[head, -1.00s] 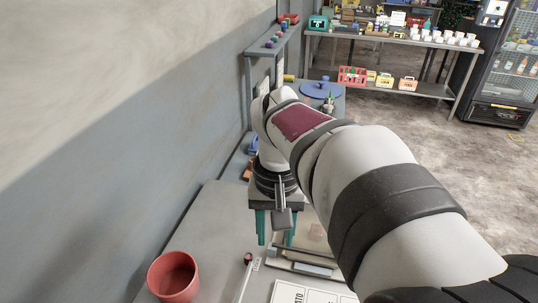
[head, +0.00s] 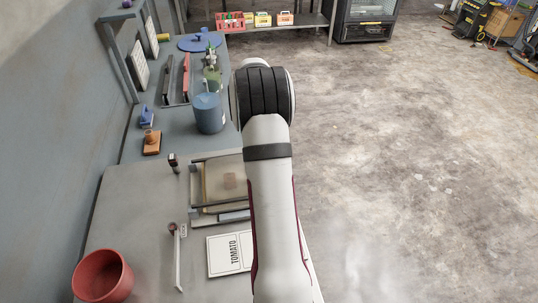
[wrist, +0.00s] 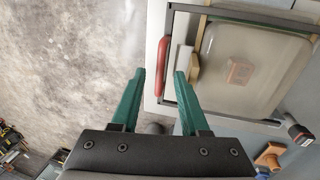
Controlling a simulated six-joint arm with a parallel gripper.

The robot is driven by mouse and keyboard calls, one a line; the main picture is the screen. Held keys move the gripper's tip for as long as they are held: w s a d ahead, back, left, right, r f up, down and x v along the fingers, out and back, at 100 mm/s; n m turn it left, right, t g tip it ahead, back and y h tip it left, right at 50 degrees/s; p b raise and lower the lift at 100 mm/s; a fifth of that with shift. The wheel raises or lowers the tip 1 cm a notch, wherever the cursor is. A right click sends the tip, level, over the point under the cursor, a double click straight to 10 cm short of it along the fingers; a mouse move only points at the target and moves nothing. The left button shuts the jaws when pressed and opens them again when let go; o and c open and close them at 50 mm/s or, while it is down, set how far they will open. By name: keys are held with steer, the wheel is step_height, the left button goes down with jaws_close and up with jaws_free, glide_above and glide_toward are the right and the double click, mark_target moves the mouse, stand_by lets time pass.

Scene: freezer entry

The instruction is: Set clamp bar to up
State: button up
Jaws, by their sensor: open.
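A framed station with a cloudy panel (head: 222,182) lies on the bench, partly behind my arm in the head view. The wrist view shows its dark frame (wrist: 240,15) and a red bar-like handle (wrist: 163,65) along one side. This red bar may be the clamp bar; I cannot tell for sure. My gripper (wrist: 160,76) is open, its green fingers on either side of the red bar's lower end in the picture. I cannot tell whether they touch it. The head view hides my gripper behind my arm.
A black-topped lever (head: 174,162), an orange block (head: 151,142) and a blue canister (head: 209,113) are beyond. Open floor (head: 420,180) lies to the right.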

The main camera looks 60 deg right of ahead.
steer(key=shift+d+f, duration=0.1)
steer(key=shift+f, duration=0.5)
steer(key=shift+c, duration=0.2)
jaws_close()
stand_by(0.9)
